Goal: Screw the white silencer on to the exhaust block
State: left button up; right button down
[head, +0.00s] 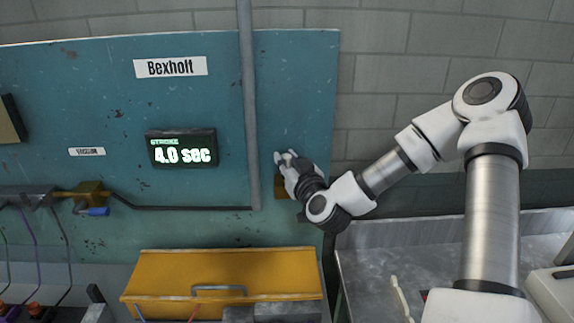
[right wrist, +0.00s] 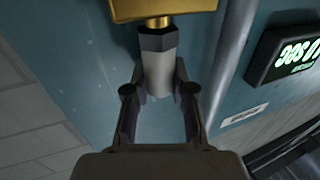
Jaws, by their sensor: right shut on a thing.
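The white silencer (right wrist: 158,76) is a pale cylinder with a dark grey hex collar, in the right wrist view. My right gripper (right wrist: 160,82) is shut on it, one finger on each side. The brass exhaust block (right wrist: 165,8) is at the top of that view, with a brass neck lined up with the silencer's collar. Collar and neck look in contact; I cannot tell how far the thread is engaged. In the head view my right gripper (head: 288,163) is at the teal panel, partly hiding the exhaust block (head: 283,188). My left gripper is not in view.
A grey vertical pipe (head: 248,110) runs down the teal panel (head: 300,85) just left of my right gripper. A display (head: 182,148) reads "4.0 sec". A yellow box (head: 220,272) with a handle is below, and a metal tray (head: 380,265) is at lower right.

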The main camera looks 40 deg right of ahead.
jog(key=shift+a+f+m+g+h+b, duration=0.1)
jog(key=shift+m+g+h+b, duration=0.9)
jog(key=shift+h+b, duration=0.6)
jog(key=shift+w+m+g+h, duration=0.1)
jog(key=shift+m+g+h, duration=0.4)
jog(key=shift+m+h, duration=0.4)
jog(key=shift+m+g+h, duration=0.8)
jog(key=shift+g+h, duration=0.2)
jog(key=shift+h, duration=0.1)
jog(key=c, duration=0.9)
grip_release()
jog(key=shift+c, duration=0.2)
